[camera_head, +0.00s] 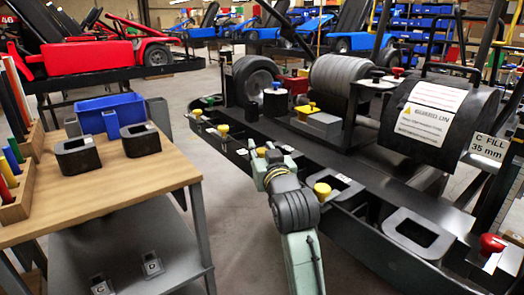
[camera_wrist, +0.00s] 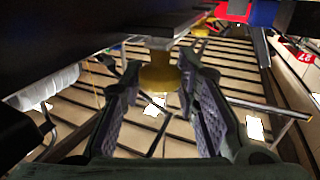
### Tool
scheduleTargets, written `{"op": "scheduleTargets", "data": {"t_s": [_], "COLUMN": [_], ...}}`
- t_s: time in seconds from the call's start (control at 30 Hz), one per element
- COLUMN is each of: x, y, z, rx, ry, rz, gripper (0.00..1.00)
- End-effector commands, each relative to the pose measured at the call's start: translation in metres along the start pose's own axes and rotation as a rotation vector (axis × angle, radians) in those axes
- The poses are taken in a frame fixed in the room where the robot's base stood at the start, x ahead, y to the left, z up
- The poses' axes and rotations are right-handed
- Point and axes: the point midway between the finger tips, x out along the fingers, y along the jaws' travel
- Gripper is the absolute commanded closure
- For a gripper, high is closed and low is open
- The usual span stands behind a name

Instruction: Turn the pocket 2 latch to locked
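Several yellow latch knobs stand along the front edge of the long black kart stand. One yellow knob (camera_head: 261,152) is right beside my gripper (camera_head: 268,163) in the head view. In the wrist view, a yellow knob (camera_wrist: 160,72) sits between the fingertips of my gripper (camera_wrist: 160,85). The fingers stand apart, with visible room around the knob. Another yellow knob (camera_head: 322,189) is nearer, right of my arm, and another yellow knob (camera_head: 223,130) is farther back. I cannot read which pocket is number 2 or how its latch is turned.
A red knob (camera_head: 491,245) is at the near right end of the stand. A grey roller (camera_head: 345,82) and a black drum (camera_head: 440,122) rise behind the edge. A wooden table (camera_head: 105,188) with black blocks and a blue bin (camera_head: 110,110) stands left. Open floor lies between.

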Motion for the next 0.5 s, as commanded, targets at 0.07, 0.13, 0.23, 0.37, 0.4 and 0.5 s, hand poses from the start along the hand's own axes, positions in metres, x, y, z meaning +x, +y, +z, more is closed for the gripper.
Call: {"op": "scheduleTargets", "data": {"t_s": [0.07,0.13,0.23,0.37,0.4,0.5], "x": [-0.0001,-0.0001,-0.0001,-0.0002,-0.0002,-0.0002], "y": [0.0000,0.0000,0.0000,0.0001,0.0001,-0.0001], "z": [0.0000,0.0000,0.0000,0.0001,0.0000,-0.0001], "rx": [0.000,0.000,0.000,0.000,0.000,0.000], "ry": [0.000,0.000,0.000,0.000,0.000,0.000], "rz": [0.000,0.000,0.000,0.000,0.000,0.002], "gripper": [0.79,0.83,0.90,0.99,1.00,1.00]}}
